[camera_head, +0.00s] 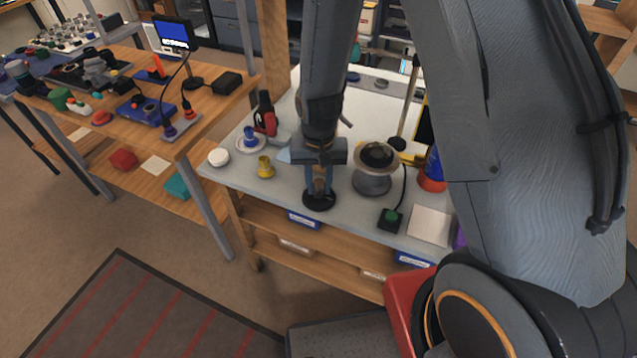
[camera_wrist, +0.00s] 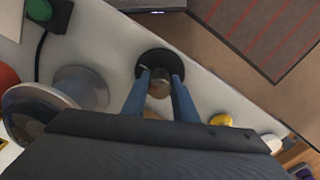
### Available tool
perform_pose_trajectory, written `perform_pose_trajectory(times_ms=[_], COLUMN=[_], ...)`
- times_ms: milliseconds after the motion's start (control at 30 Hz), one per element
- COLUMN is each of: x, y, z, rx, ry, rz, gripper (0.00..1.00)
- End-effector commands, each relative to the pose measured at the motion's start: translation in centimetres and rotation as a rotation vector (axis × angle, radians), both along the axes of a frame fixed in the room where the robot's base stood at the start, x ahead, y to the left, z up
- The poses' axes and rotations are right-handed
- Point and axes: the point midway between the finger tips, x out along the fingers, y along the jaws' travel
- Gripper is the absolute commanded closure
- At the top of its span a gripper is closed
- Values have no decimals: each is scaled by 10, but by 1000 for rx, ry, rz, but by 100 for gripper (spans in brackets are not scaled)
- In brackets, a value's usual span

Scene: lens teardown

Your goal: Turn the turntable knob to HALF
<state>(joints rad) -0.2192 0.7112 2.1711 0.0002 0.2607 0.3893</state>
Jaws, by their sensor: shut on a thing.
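My gripper (camera_head: 319,188) points down at the front edge of the pale workbench. Its two blue fingers are closed on the turntable knob (camera_wrist: 159,88), a small greyish-brown knob. The knob stands on a round black base (camera_head: 319,203), which also shows in the wrist view (camera_wrist: 155,59). The fingers hide most of the knob in the head view. Its pointer and any HALF mark cannot be made out. A grey spool-shaped stand with a dark top (camera_head: 373,170), possibly the turntable, is right of my gripper; it also shows in the wrist view (camera_wrist: 84,88).
Right of the stand are a green button on a black box (camera_head: 391,217), a white square pad (camera_head: 430,225) and a blue and orange cone (camera_head: 432,170). Left are a yellow piece (camera_head: 265,166), a blue piece on a white dish (camera_head: 250,140) and a white round piece (camera_head: 219,157).

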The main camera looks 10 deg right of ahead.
Motion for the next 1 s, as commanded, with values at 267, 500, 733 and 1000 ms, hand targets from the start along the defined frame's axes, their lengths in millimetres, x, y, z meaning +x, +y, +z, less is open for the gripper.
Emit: perform_pose_trajectory(times_ms=[267, 500, 733, 1000], x=[2, 3, 3, 2], y=[1, 1, 1, 1], z=[1, 1, 1, 1], rx=[1, 2, 2, 1], ry=[-5, -6, -6, -5], rz=[-118, -153, -155, -155], gripper=[96, 96, 96, 55])
